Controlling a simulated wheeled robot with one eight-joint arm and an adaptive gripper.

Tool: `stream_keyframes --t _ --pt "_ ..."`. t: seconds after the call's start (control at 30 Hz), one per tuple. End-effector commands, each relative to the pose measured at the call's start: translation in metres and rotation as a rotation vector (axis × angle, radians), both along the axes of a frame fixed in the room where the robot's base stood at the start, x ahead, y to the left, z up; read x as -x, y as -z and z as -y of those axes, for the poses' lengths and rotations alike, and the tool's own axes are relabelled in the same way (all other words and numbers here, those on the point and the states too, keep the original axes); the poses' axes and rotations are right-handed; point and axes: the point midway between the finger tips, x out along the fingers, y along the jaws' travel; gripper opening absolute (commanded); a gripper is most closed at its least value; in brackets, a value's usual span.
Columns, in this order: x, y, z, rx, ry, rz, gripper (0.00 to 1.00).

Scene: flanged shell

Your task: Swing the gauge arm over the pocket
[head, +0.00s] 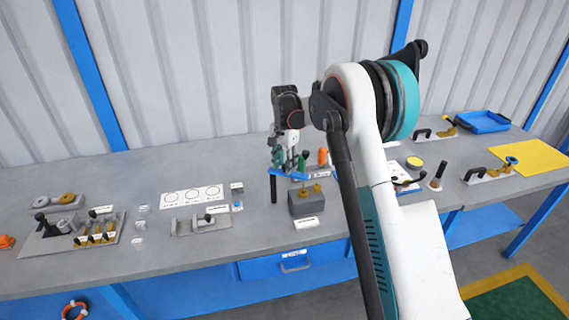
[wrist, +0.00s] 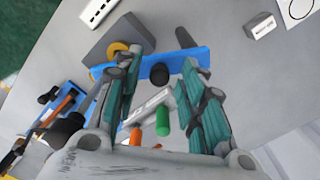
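A blue bar (wrist: 143,68), likely the gauge arm, lies across the wrist view. It carries a round black knob (wrist: 160,73). In the head view the blue bar (head: 287,174) shows just below my gripper (head: 288,166). In the wrist view my gripper (wrist: 150,75) is open, with one finger on each side of the knob; contact cannot be told. A grey block (wrist: 117,38) with a brass ring stands beside the bar; the block also shows in the head view (head: 306,204). A dark peg (wrist: 185,38) is near the bar's other end. I cannot make out the pocket.
Green (wrist: 162,115) and orange (wrist: 135,139) handles stand close behind the bar. Left are a circle-marked card (head: 192,196), a grey fixture (head: 195,225) and a brass-peg board (head: 70,240). Right are a blue tray (head: 484,122) and a yellow mat (head: 532,160).

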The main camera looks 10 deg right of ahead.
Motion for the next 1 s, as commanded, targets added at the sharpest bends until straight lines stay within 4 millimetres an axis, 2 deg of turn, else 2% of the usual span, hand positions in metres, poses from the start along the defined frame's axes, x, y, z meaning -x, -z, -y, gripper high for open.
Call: stream_keyframes --t 0.17,0.27,0.7,0.83,1.0 --pt "0.000 -0.004 0.000 0.000 0.000 0.000 0.37" --pt "0.000 -0.015 0.000 0.000 0.000 0.000 0.37" --pt "0.000 -0.097 0.000 0.000 0.000 0.000 0.37" --pt "0.000 -0.112 0.000 0.000 0.000 0.000 0.37" --pt "0.000 -0.119 0.000 0.000 0.000 0.000 0.37"
